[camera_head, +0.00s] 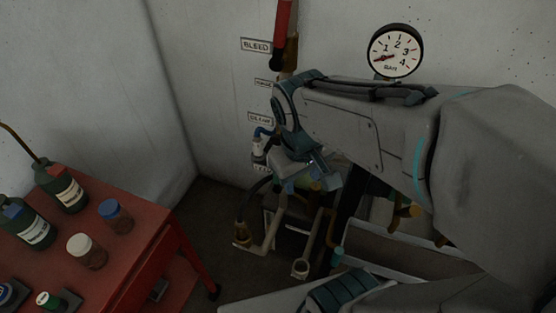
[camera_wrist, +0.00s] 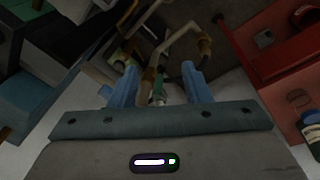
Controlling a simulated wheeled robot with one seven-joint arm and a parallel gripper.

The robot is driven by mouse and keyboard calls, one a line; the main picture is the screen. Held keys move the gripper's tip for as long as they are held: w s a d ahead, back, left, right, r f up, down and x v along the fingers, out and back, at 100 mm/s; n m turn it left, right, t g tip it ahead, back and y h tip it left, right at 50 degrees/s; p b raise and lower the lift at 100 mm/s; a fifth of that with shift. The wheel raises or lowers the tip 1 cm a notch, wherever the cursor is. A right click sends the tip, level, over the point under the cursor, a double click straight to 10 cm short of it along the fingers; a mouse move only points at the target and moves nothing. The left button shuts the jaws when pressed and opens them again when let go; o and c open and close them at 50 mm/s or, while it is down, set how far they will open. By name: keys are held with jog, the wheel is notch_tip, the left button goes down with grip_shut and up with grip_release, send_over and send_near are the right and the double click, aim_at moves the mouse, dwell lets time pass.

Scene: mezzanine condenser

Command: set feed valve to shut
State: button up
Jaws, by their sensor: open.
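My gripper (camera_head: 312,178) is in front of the pipework at the wall; its two blue fingers stand apart in the wrist view (camera_wrist: 161,78). A pale green part (camera_wrist: 157,92) and a tan pipe piece show between the fingers; I cannot tell whether they touch. No valve can be surely read as the feed valve. A small blue-handled fitting (camera_head: 264,132) sits just left of my wrist. A red lever (camera_head: 282,35) stands upright near the BLEED label (camera_head: 256,45). My arm hides much of the pipework.
A round pressure gauge (camera_head: 395,51) is on the wall above my arm. Bent pipes (camera_head: 270,235) run low below the gripper. A red table (camera_head: 150,232) with bottles and jars stands at left; its red side also shows in the wrist view (camera_wrist: 262,75).

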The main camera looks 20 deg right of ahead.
jog(key=w+a+f+n+t+h+b, duration=0.2)
jog(key=w+a+f+n+h+b, duration=0.2)
jog(key=w+a+f+n+h, duration=0.45)
jog(key=w+a+f+n+t+h+b, duration=0.35)
jog(key=w+f+n+h, duration=0.3)
jog(key=f+n, duration=0.5)
jog(key=shift+m+g+h, duration=0.35)
jog(key=shift+m+h, duration=0.05)
jog(key=shift+m, duration=0.1)
jog(key=p+x, duration=0.1)
jog(key=x, duration=1.2)
jog(key=shift+f, duration=0.15)
jog(key=shift+a, duration=0.1)
jog(key=shift+c, duration=0.2)
grip_shut()
jog(key=shift+a, duration=0.1)
